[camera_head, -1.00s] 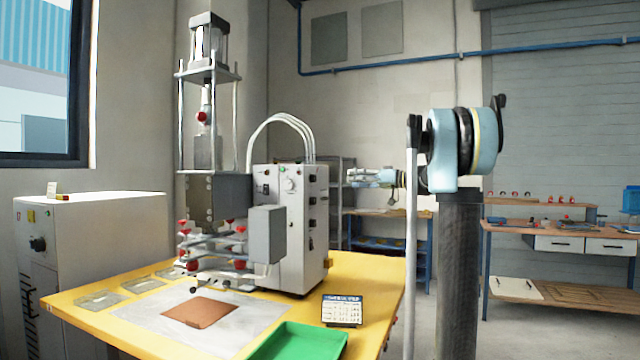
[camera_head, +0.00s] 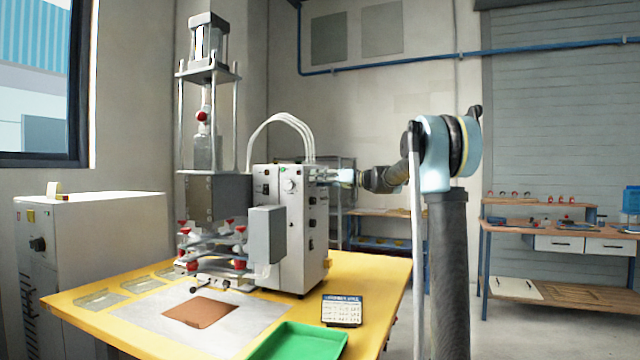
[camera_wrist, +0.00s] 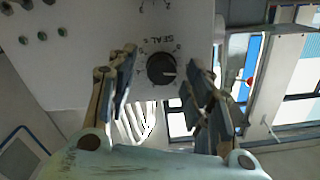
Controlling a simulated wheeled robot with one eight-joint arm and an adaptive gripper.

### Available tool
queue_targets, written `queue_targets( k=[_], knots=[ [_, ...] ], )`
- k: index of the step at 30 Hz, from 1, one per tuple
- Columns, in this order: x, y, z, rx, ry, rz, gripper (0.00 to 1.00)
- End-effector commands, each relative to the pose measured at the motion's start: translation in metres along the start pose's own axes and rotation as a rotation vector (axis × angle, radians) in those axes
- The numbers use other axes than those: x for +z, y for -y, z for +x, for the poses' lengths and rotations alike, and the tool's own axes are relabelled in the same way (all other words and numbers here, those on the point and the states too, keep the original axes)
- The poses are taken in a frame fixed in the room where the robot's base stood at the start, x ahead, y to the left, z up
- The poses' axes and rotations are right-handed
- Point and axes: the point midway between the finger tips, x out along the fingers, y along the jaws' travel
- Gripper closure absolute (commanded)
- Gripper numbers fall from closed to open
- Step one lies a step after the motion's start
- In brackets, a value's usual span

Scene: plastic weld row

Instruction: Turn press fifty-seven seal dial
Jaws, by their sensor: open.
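The seal dial (camera_wrist: 161,69) is a round black knob with a pale pointer line on the light grey press box. The word SEAL and scale marks are printed beside it in the wrist view. My gripper (camera_wrist: 160,70) is open, with one finger on each side of the dial in that view. I cannot tell whether either finger touches it. In the head view the gripper (camera_head: 330,175) is at the upper right side of the press control box (camera_head: 281,235). A round knob (camera_head: 289,186) shows on the box's front face there.
The press (camera_head: 215,190) stands on a yellow table (camera_head: 375,275). White hoses (camera_head: 280,120) arch above the box. A grey cabinet (camera_head: 110,240) stands at left.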

Motion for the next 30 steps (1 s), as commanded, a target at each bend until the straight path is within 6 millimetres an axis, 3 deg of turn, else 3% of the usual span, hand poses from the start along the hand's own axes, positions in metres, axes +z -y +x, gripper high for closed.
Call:
queue_targets(
  k=[10,16,17,30],
  knots=[
    [0.0001,0.0003,0.0037,0.0,0.0,0.0,0.53],
    [0.0,0.0001,0.0035,0.0,0.0,0.0,0.96],
    [0.0,0.0,0.0035,0.0,0.0,0.0,0.98],
    [-0.0005,-0.0013,0.0032,0.002,-0.001,0.067,0.98]
  ],
)
